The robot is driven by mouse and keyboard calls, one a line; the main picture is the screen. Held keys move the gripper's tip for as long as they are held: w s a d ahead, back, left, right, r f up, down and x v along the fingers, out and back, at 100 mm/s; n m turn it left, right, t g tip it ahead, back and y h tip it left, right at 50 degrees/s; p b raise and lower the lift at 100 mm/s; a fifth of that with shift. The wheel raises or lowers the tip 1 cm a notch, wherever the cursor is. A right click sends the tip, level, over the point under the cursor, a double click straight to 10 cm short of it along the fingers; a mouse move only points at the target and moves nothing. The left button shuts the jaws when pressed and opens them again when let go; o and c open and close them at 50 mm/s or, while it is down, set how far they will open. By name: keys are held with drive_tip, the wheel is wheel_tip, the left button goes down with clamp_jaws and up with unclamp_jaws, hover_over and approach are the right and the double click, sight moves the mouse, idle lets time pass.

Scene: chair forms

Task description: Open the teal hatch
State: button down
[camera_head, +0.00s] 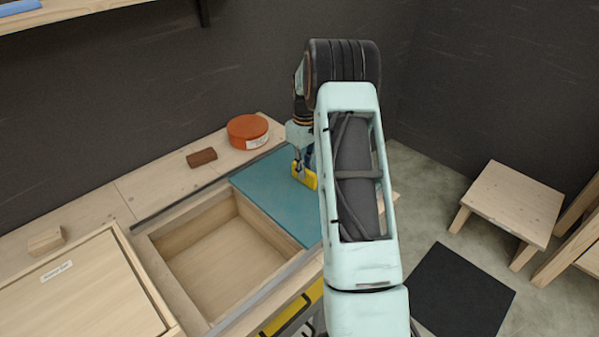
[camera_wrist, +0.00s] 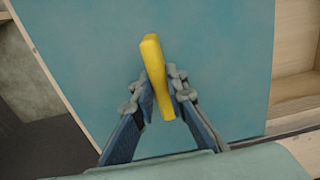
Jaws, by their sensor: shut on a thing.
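The teal hatch (camera_head: 262,187) is a flat panel lying between rails on the wooden bench. It covers the right part of an open-topped compartment (camera_head: 215,247), and the left part lies open and looks empty. A yellow handle (camera_head: 305,177) stands on the hatch. In the wrist view the handle (camera_wrist: 153,75) is between my fingertips, and the teal panel (camera_wrist: 220,60) fills most of the picture. My gripper (camera_wrist: 162,93) is shut on the handle. In the head view my arm hides part of my gripper (camera_head: 302,160) and the hatch's right side.
A wooden lid with a label (camera_head: 80,290) lies at the left. An orange round tin (camera_head: 248,131), a brown block (camera_head: 201,158) and a pale wood block (camera_head: 46,241) sit behind the rails. A stool (camera_head: 512,205) and black mat (camera_head: 460,292) are on the floor at right.

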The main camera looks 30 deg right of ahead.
drive_tip(key=shift+d, duration=0.1)
drive_tip(key=c, duration=1.9)
unclamp_jaws()
drive_tip(key=shift+c, duration=0.2)
drive_tip(key=shift+r, duration=0.15)
wheel_tip(320, 180, up, 12)
